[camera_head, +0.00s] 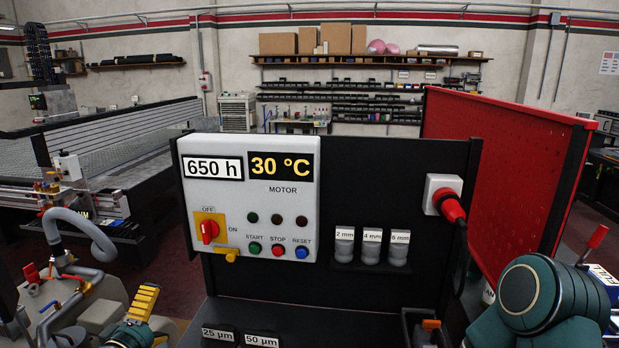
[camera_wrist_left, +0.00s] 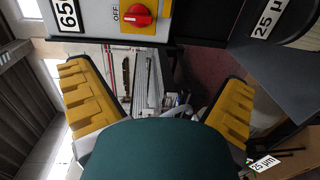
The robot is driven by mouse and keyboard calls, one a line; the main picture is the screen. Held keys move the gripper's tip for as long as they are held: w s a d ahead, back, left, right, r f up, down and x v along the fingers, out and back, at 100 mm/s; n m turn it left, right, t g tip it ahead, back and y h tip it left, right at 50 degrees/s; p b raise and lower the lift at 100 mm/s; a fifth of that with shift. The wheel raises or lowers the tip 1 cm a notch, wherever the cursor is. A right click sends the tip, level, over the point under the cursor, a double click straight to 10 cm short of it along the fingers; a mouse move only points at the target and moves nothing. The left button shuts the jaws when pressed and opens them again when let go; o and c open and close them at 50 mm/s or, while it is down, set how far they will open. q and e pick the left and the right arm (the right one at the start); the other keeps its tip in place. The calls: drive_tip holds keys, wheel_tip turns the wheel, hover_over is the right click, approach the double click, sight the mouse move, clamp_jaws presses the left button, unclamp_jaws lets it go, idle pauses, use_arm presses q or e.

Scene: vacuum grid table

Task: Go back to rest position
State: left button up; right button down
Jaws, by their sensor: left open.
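My left gripper (camera_head: 154,316) is low at the left in the head view, in front of and left of the control panel. One ridged yellow finger and part of its dark green body show there. In the left wrist view my left gripper (camera_wrist_left: 158,95) has its two yellow fingers spread wide, with nothing between them. It is apart from the panel. My right arm's green joint (camera_head: 535,290) shows at the lower right, but the right gripper is out of frame.
The grey control panel (camera_head: 300,215) has a red rotary switch (camera_head: 209,231), which also shows in the left wrist view (camera_wrist_left: 138,15). Several small containers (camera_head: 371,247) stand right of it. A red plug (camera_head: 449,206) and a red partition (camera_head: 500,170) are further right. Grey hoses (camera_head: 85,230) are at left.

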use_arm(q)
drive_tip(key=s+d+f+m+g+h+b, duration=0.1)
drive_tip(key=s+d+f+m+g, duration=0.25)
drive_tip(key=d+f, duration=0.6)
drive_tip(key=s+d+f+m+g+h+b, duration=0.15)
drive_tip(key=d+f+m+g, duration=0.35)
drive_tip(key=f, duration=0.7)
drive_tip(key=s+d+f+m+g+y, duration=0.1)
drive_tip(key=s+d+f+m+g, duration=0.4)
drive_tip(key=s+f, duration=0.5)
drive_tip(key=s+d+g, duration=0.1)
drive_tip(key=s+d, duration=0.1)
drive_tip(key=s, duration=0.1)
drive_tip(key=shift+s+d+m+b, duration=0.15)
drive_tip(key=shift+m+b, duration=0.2)
use_arm(e)
wheel_tip(320, 180, down, 4)
drive_tip(key=shift+w, duration=0.1)
